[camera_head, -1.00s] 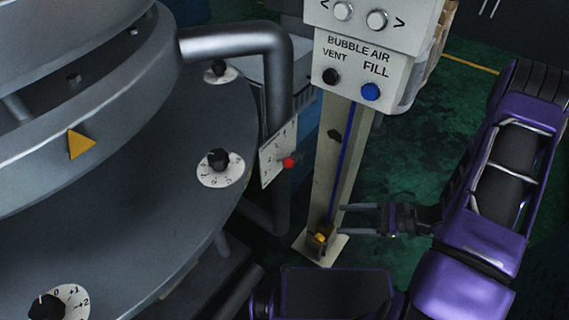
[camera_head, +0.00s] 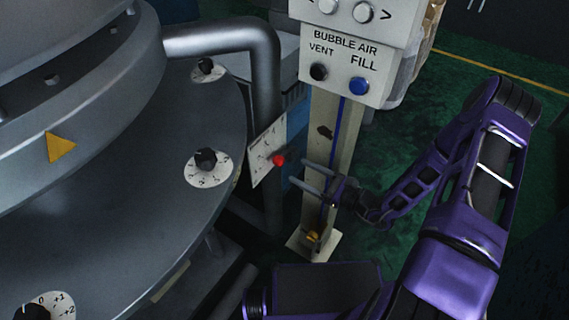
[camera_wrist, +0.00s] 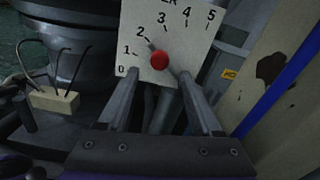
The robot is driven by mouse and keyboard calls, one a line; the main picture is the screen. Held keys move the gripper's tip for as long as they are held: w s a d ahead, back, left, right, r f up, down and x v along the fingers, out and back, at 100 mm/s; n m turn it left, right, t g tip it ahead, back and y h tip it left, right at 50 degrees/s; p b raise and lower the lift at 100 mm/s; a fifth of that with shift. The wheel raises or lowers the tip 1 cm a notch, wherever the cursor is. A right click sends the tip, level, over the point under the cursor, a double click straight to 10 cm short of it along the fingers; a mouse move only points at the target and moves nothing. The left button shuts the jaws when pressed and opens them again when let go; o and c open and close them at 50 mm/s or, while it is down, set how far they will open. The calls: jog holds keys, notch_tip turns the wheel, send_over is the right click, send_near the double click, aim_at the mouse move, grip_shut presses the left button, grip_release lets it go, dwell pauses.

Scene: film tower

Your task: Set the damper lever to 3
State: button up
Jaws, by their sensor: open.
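The damper lever has a red ball knob (camera_head: 278,160) in front of a white scale plate (camera_head: 263,151) beside the grey pipe. In the wrist view the red knob (camera_wrist: 159,61) shows near the lower middle of the plate (camera_wrist: 178,38), marked 0 to 5. A short grey part of the lever points up-left from the knob, close to the 2 mark. My gripper (camera_head: 299,172) is open and empty, a little right of the knob in the head view. In the wrist view its fingertips (camera_wrist: 160,76) lie either side of and just below the knob, apparently not touching it.
A pale post (camera_head: 324,190) with the bubble air box (camera_head: 338,72) stands close behind and right of my gripper. The thick grey pipe (camera_head: 268,90) and the round grey machine (camera_head: 110,190) with black dials are to the left.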

aim_at(284, 163)
jog(key=x, duration=0.6)
jog(key=shift+w+a, duration=0.2)
jog(key=shift+a, duration=0.05)
grip_shut()
dwell(1.2)
